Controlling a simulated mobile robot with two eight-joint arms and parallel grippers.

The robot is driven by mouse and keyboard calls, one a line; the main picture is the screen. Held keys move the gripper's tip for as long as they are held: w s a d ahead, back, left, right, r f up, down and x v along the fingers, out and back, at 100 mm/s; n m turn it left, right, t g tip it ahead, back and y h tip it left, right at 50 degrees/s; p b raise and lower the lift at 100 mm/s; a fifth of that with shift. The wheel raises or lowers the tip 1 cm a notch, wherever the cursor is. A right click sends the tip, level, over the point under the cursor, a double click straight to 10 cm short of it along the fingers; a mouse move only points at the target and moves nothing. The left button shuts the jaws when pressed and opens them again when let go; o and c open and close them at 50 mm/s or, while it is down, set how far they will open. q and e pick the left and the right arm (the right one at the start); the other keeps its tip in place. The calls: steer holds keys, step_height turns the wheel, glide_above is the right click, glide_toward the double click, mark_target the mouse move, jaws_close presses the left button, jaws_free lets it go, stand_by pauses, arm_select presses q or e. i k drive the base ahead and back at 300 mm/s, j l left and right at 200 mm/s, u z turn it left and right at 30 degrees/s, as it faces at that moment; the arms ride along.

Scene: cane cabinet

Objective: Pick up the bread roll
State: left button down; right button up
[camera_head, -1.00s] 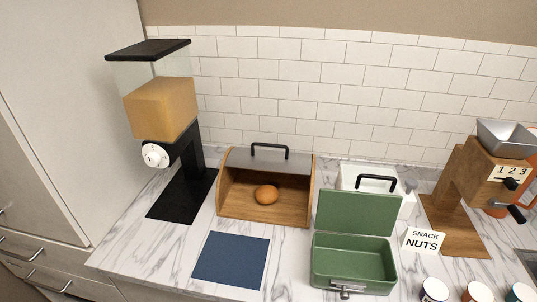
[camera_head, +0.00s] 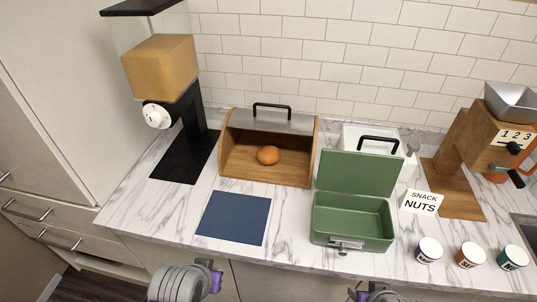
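The bread roll (camera_head: 268,155) is a small round brown roll. It sits inside the open wooden bread box (camera_head: 245,172), whose grey lid with a black handle is raised. My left gripper (camera_head: 212,276) is at the bottom of the view, in front of the counter and well apart from the roll; only part of it shows, with a purple piece at its end. My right gripper (camera_head: 372,291) is barely in view at the bottom edge, below the green box. The finger openings of both are not clear.
A blue mat (camera_head: 233,218) lies in front of the bread box. An open green metal box (camera_head: 351,222) stands to the right. A dispenser (camera_head: 165,85) is at left; a wooden grinder (camera_head: 465,150), a nuts sign (camera_head: 421,202) and small cups (camera_head: 470,255) are at right.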

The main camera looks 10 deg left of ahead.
mark_target(266, 156)
steer(key=j+u, duration=0.3)
steer(key=j, duration=0.5)
steer(key=i+j+u, duration=0.1)
steer(key=i+j, duration=0.25)
steer(key=i, duration=0.1)
